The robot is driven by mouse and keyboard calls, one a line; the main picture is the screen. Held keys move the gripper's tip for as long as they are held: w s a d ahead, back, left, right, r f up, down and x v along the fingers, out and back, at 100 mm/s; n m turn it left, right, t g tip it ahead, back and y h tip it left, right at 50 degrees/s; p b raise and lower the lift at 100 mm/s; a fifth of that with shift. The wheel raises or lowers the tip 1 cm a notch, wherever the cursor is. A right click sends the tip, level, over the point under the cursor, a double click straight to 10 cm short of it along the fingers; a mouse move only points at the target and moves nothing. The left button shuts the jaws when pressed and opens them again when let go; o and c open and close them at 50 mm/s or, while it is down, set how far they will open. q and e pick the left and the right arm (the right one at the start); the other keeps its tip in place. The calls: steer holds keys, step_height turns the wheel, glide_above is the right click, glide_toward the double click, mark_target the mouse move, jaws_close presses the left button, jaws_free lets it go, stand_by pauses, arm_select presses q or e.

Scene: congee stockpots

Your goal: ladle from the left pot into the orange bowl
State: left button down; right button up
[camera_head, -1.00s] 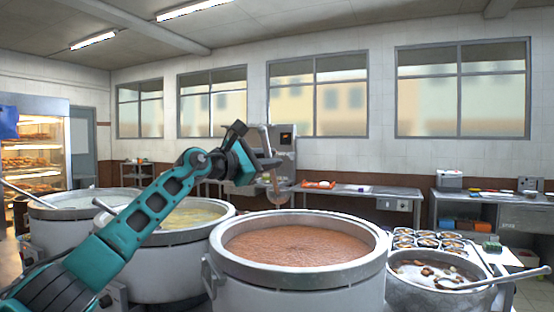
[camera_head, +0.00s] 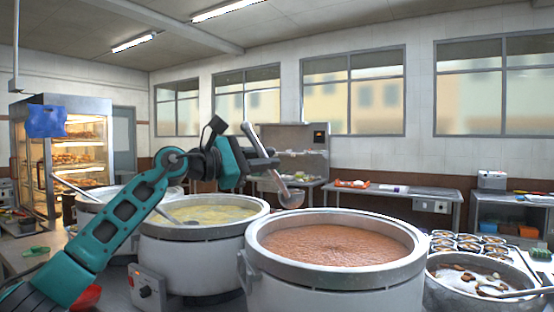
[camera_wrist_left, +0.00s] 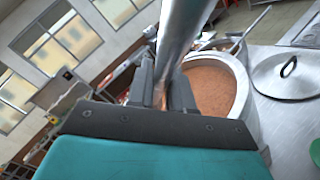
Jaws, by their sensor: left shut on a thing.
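My left gripper (camera_head: 262,164) is shut on the handle of a metal ladle (camera_head: 290,198). The ladle's bowl hangs in the air near the back-left rim of the reddish-brown pot (camera_head: 256,262); its contents cannot be seen. The wrist view shows the handle (camera_wrist_left: 180,35) between the fingers (camera_wrist_left: 163,92), with the reddish-brown pot beyond. To the left stand a pot of yellowish congee (camera_head: 190,262) and, farther left, another pot (camera_head: 88,208), each with a utensil in it. A red-orange bowl (camera_head: 88,297) shows at lower left, partly hidden by my arm. My right gripper is not in view.
A pot of dark pieces (camera_head: 470,297) with a ladle stands at right, beside several small bowls (camera_head: 470,242). A lid (camera_wrist_left: 290,74) lies on a grey surface. A lit food cabinet (camera_head: 70,150) stands at left.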

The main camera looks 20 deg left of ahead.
arm_select(q)
steer(key=s+a+m+g+h+b, duration=0.2)
steer(key=s+a, duration=0.7)
steer(key=s, duration=0.4)
steer(key=s+a+m+g+h+b, duration=0.1)
steer(key=s+a+h+b, duration=0.1)
steer(key=s+a, duration=0.9)
step_height(320, 180, down, 32)
steer(key=s+d+b, duration=0.2)
steer(key=b, duration=1.9)
steer(key=shift+d+f+y, duration=0.15)
steer(key=shift+d+y, duration=0.05)
steer(key=shift+y, duration=0.1)
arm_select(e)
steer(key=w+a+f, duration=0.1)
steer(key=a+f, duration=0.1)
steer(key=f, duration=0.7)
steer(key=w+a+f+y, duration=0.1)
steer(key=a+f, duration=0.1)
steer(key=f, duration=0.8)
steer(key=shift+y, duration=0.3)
arm_select(q)
steer(key=shift+s, duration=0.1)
